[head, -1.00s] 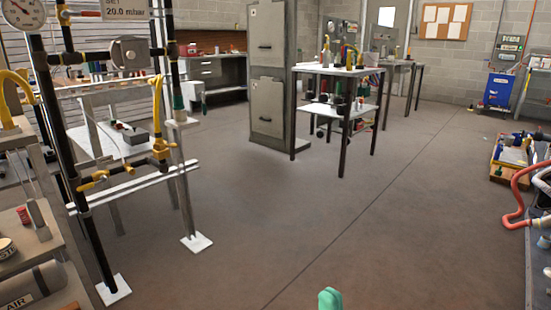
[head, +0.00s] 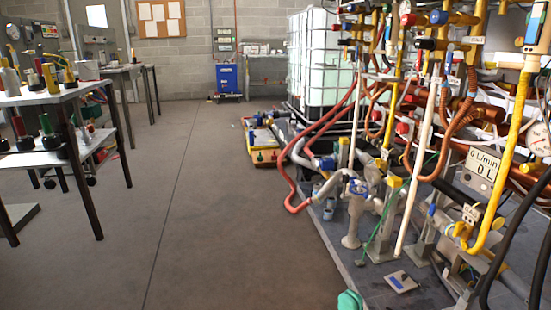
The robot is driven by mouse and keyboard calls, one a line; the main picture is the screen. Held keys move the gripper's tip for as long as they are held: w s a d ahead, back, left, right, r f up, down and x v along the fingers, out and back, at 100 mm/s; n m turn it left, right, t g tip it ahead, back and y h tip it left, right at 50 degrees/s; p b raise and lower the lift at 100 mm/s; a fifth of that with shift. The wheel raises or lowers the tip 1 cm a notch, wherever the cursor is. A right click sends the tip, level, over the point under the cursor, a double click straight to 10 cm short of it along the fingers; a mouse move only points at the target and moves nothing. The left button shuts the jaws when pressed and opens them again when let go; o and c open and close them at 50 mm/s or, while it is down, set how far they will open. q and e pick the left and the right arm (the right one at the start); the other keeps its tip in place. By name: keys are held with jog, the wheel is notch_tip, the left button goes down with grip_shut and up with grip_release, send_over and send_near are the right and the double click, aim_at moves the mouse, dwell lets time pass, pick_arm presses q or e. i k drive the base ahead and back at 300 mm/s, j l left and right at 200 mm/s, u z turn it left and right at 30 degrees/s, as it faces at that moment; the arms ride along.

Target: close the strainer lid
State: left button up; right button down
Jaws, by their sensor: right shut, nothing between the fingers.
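My right gripper (head: 350,300) shows only as a green tip at the bottom edge of the head view, shut and empty, over the floor and well short of the pipework. My left gripper is not in view. I cannot clearly pick out the strainer or its lid. A grey pipe fitting (head: 353,222) with a blue handwheel (head: 358,188) stands on the dark platform among the pipes; I cannot tell whether it is the strainer.
Dense pipework (head: 455,120) fills the right side above a dark platform (head: 350,265). A red hose (head: 291,195) curls onto the floor at its left edge. A yellow cart (head: 263,150) stands beyond. Tables (head: 70,95) are at left. The middle floor (head: 210,220) is clear.

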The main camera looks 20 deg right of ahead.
aim_at(377, 173)
jog(key=i+z, duration=0.15)
jog(key=i, duration=0.5)
jog(key=i+z, duration=0.2)
jog(key=i, duration=0.5)
jog(key=i+j+z, duration=0.15)
jog(key=i, duration=0.5)
jog(key=i+l+z, duration=0.15)
jog(key=i+z, duration=0.45)
jog(key=z, duration=0.2)
jog(key=i+z, duration=0.4)
jog(key=i+j+z, duration=0.15)
jog(key=z, duration=0.25)
jog(key=i+z, duration=0.1)
jog(key=z, duration=0.3)
jog(key=i+z, duration=0.1)
jog(key=z, duration=0.3)
jog(key=j+z, duration=0.1)
jog(key=z, duration=0.35)
jog(key=i, duration=0.05)
